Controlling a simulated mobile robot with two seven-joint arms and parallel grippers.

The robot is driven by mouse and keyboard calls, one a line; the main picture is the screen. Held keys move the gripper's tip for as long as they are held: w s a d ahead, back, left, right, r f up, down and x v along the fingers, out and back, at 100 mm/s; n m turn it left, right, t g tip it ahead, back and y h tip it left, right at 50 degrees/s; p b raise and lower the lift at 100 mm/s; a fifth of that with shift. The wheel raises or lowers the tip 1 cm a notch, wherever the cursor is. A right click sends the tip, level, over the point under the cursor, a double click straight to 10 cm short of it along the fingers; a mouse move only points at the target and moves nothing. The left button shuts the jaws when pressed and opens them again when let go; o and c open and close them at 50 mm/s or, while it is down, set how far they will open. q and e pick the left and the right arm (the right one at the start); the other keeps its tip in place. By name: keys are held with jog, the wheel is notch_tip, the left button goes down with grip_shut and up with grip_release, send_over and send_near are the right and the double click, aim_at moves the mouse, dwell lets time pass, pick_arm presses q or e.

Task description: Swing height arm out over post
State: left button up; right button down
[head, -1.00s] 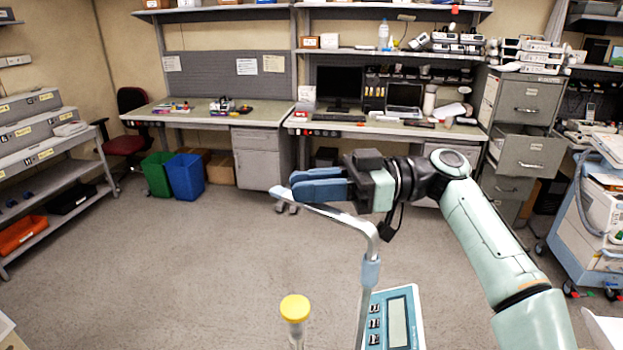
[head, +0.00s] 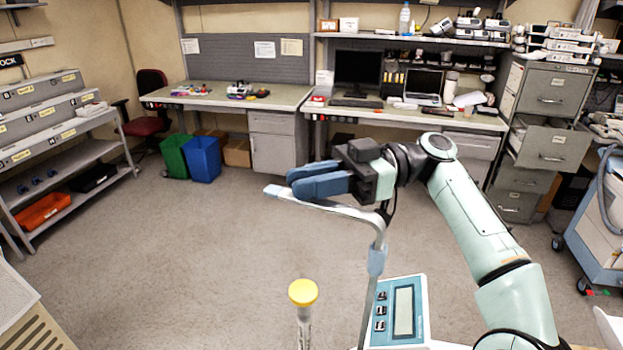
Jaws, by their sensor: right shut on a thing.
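The height arm (head: 376,235) is a bent grey metal rod with a pale blue collar, standing up beside a teal-and-white pump (head: 403,312) at the bottom of the head view. A post (head: 304,328) with a yellow cap (head: 303,292) stands left of the pump. In the picture, the height arm's tip is above and slightly left of the cap. My left gripper is not in view.
Open floor (head: 200,270) lies beyond the post. A grey shelf rack (head: 70,155) stands at the left, workbenches (head: 400,118) at the back, and a blue-and-white cart (head: 597,235) at the right. A beige slatted surface (head: 25,315) shows at the lower left.

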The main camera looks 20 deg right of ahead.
jog(key=c, duration=1.1)
grip_release()
jog(key=shift+a, duration=0.1)
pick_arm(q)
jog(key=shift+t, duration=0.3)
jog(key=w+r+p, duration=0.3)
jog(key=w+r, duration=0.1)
pick_arm(e)
jog(key=d, duration=0.9)
jog(key=w+d, duration=0.1)
jog(key=d, duration=0.3)
jog(key=shift+d, duration=0.25)
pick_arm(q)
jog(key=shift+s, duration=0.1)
